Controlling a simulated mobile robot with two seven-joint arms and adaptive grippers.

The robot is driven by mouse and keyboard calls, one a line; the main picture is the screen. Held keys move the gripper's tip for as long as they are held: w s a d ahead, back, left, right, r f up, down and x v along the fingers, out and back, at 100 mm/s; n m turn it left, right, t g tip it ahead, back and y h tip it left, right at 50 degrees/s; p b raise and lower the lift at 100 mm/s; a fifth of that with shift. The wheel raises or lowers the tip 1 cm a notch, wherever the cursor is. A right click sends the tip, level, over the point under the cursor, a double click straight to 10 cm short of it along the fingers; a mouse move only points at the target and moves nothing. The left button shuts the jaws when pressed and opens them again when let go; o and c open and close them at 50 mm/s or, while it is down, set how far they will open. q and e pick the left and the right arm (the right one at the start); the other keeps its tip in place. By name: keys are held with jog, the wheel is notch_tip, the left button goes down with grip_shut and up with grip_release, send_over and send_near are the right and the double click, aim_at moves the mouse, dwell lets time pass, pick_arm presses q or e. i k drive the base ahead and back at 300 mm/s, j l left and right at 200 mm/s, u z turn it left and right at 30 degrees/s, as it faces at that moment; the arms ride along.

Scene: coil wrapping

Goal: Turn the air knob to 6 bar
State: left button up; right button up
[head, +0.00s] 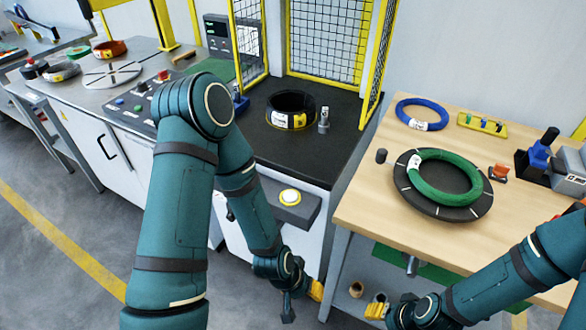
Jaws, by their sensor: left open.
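I cannot pick out the air knob or a 6 bar scale with certainty. A control panel (138,108) with small coloured buttons lies on the left bench, partly hidden by my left arm. A dark box with a small display (216,28) is on the wall behind, its markings too small to read. My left gripper (301,301) is low in front of the black-topped station, open and empty, apart from both panels. My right gripper (378,308) is low before the wooden table, small and partly hidden; its jaw state is unclear.
A black coil (291,108) stands on the black station between yellow mesh guards (328,35). A round button (290,196) sits on its front ledge. The wooden table (360,212) holds a green coil (432,184) on a dark disc and a blue coil (423,105). Floor is clear at lower left.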

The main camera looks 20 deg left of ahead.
aim_at(230, 216)
jog(key=u, duration=1.05)
